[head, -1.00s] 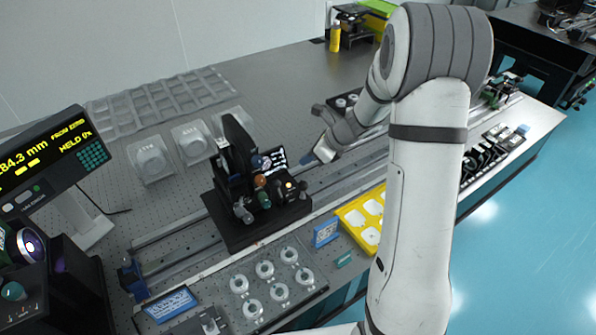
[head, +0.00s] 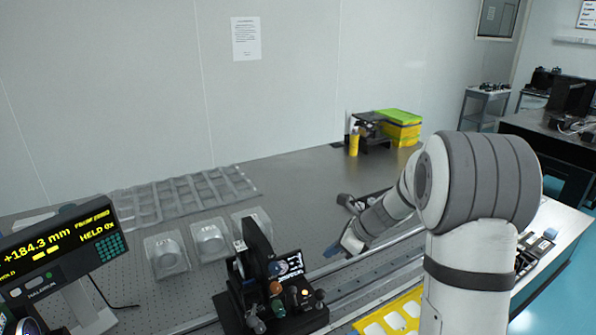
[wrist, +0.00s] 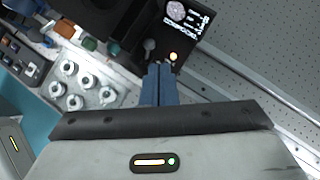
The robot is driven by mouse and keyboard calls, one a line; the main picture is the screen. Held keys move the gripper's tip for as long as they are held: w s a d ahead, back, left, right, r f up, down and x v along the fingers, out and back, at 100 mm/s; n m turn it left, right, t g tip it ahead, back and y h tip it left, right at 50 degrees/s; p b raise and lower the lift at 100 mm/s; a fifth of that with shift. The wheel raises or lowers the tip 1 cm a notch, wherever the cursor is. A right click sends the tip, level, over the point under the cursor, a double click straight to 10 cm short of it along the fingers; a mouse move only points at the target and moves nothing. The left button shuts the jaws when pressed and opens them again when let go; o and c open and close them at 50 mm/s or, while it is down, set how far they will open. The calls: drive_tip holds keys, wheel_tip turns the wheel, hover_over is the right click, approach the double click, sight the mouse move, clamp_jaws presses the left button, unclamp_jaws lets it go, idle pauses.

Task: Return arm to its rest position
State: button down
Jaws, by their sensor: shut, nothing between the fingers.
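My gripper (head: 333,250) shows in the head view at the end of my folded arm, above the rail on the optical table (head: 300,185). Its blue fingers also show in the wrist view (wrist: 160,84), together and with nothing between them. They point toward the black optical mount (head: 275,290) with coloured knobs and a small lit screen. In the head view the fingertips are to the right of this mount, with a gap between. In the wrist view the mount (wrist: 125,35) lies just beyond the fingertips; its exact distance is unclear.
A display reading +184.3 mm (head: 65,245) stands at the left. Clear plastic boxes (head: 208,240) and an empty tray (head: 180,195) lie behind the mount. A yellow tray (head: 395,318) is at the front. A yellow-green box (head: 402,130) stands at the back. Ringed parts (wrist: 85,82) show in the wrist view.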

drive_tip(key=s+d+r+n+h+b, duration=0.1)
drive_tip(key=s+r+n+h, duration=0.2)
drive_tip(key=s+n, duration=0.9)
drive_tip(key=s+r+n+h+b, duration=0.2)
drive_tip(key=s+r+n+h, duration=0.1)
drive_tip(key=s+n, duration=0.9)
drive_tip(key=s, duration=0.5)
drive_tip(key=shift+d+h, duration=0.4)
drive_tip(key=shift+r, duration=0.1)
drive_tip(key=w+a+r+n+g+b, duration=0.1)
drive_tip(key=w+a+r+b, duration=0.15)
drive_tip(key=w, duration=0.75)
drive_tip(key=w+a+r+g+b, duration=0.1)
drive_tip(key=w+a+b, duration=0.15)
drive_tip(key=w, duration=0.75)
drive_tip(key=w+a+f+b, duration=0.1)
drive_tip(key=w+a+f, duration=0.1)
drive_tip(key=w, duration=0.3)
drive_tip(key=w+a+f+n, duration=0.1)
drive_tip(key=w+a+f, duration=0.1)
drive_tip(key=w+a, duration=0.2)
drive_tip(key=w+a+f+g+b, duration=0.1)
drive_tip(key=w+a, duration=0.3)
drive_tip(key=w, duration=0.4)
drive_tip(key=shift+f+n+h+b, duration=0.35)
drive_tip(key=shift+f+n+h, duration=0.05)
drive_tip(key=shift+f, duration=0.5)
